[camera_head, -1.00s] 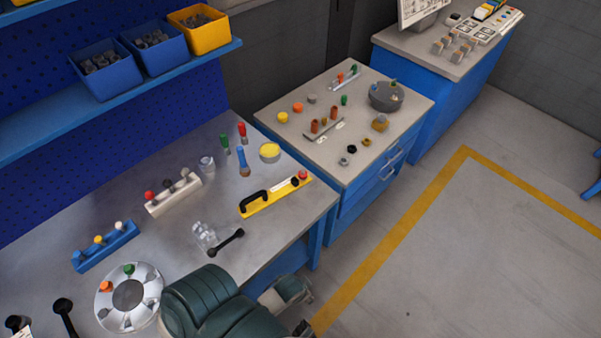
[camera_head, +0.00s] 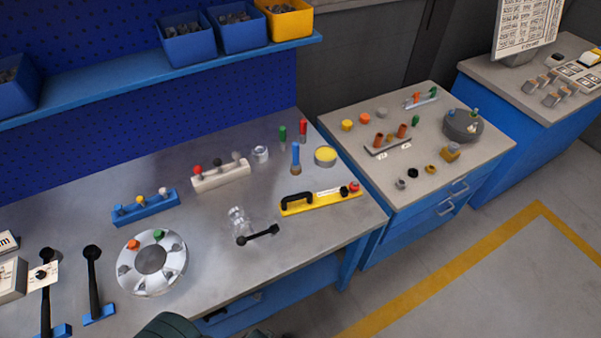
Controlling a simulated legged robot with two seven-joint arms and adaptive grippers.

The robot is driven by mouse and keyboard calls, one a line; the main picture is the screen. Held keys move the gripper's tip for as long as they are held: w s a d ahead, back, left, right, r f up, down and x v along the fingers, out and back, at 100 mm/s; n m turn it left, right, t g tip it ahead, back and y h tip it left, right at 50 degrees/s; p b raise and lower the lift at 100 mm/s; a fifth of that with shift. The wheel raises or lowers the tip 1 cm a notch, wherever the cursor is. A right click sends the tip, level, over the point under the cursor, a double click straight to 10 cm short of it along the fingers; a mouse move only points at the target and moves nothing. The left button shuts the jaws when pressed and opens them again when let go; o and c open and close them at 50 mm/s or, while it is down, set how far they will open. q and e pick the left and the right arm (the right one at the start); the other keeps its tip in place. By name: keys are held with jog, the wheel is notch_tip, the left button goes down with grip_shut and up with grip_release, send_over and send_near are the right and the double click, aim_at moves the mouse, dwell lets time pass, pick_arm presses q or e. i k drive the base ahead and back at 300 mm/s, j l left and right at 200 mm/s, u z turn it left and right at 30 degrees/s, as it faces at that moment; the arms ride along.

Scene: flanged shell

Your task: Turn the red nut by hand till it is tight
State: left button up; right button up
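A round silver flanged shell (camera_head: 152,262) lies on the grey metal workbench at the lower left. An orange-red nut (camera_head: 134,245) sits on its rim at the upper left, and a green nut (camera_head: 158,235) sits at the top of the rim. Several bare-metal pieces also sit around the rim. Whether the red nut is tight cannot be seen. Neither of my grippers is in view; only a dark green part of my arm shows at the bottom edge, just below the shell.
Black levers (camera_head: 94,285) stand left of the shell. A blue block with knobs (camera_head: 145,207), a white block with knobs (camera_head: 221,175), a clear part (camera_head: 238,221) and a yellow handled bar (camera_head: 321,201) lie behind and right. Bare bench lies between them.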

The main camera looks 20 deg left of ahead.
aim_at(354, 189)
jog(key=i+l+u, duration=0.45)
jog(key=u, duration=0.15)
jog(key=i+l+u, duration=0.15)
jog(key=l+u, duration=0.15)
jog(key=l, duration=0.15)
jog(key=i+l+u, duration=0.15)
jog(key=l+u, duration=0.45)
jog(key=l, duration=0.2)
jog(key=i, duration=0.05)
